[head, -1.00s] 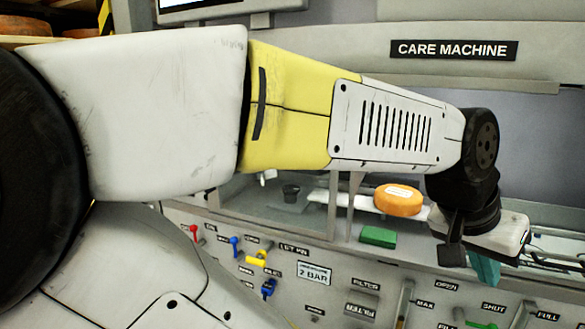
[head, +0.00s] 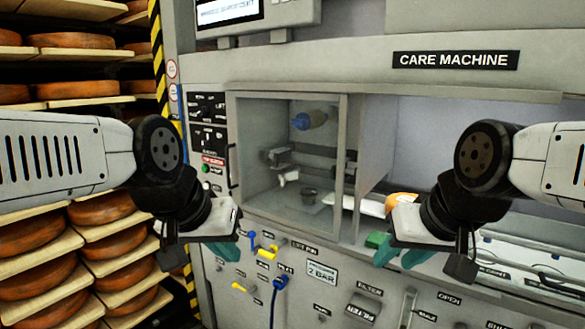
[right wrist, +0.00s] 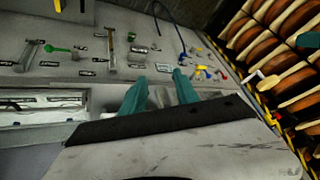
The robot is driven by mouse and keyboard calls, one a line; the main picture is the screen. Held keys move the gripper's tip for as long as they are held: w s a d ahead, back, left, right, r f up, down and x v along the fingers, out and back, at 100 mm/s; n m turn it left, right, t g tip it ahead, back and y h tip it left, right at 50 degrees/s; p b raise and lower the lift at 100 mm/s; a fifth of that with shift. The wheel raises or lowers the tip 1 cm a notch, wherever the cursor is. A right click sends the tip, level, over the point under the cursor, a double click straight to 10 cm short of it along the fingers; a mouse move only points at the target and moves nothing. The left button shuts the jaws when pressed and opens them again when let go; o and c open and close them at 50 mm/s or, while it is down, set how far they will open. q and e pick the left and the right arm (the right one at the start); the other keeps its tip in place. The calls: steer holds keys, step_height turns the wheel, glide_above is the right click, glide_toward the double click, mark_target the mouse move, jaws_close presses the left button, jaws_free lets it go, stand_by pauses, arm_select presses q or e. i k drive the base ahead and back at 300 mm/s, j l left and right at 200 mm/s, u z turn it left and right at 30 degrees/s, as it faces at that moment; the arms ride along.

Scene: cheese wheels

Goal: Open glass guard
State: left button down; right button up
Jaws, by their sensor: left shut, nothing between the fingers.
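The glass guard (head: 275,130) is a grey-framed clear pane over the left chamber of the care machine in the head view. A dark vertical handle (head: 233,170) shows at its left edge. Whether the guard is fully closed cannot be told. My left gripper (head: 220,252) is shut and empty, in front of the panel below and left of the guard. My right gripper (head: 400,253) is in front of the machine, right of the guard. In the right wrist view its teal fingers (right wrist: 160,95) are apart with nothing seen between them.
Levers, including a yellow one (head: 267,253), stick out of the panel. Shelves of cheese wheels (head: 103,207) stand at the left beside a striped post (head: 157,60).

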mark_target(233, 149)
steer(key=j+u, duration=0.1)
steer(key=u, duration=0.2)
steer(key=i+j+u, duration=0.45)
steer(key=i+j, duration=0.25)
steer(key=i, duration=0.1)
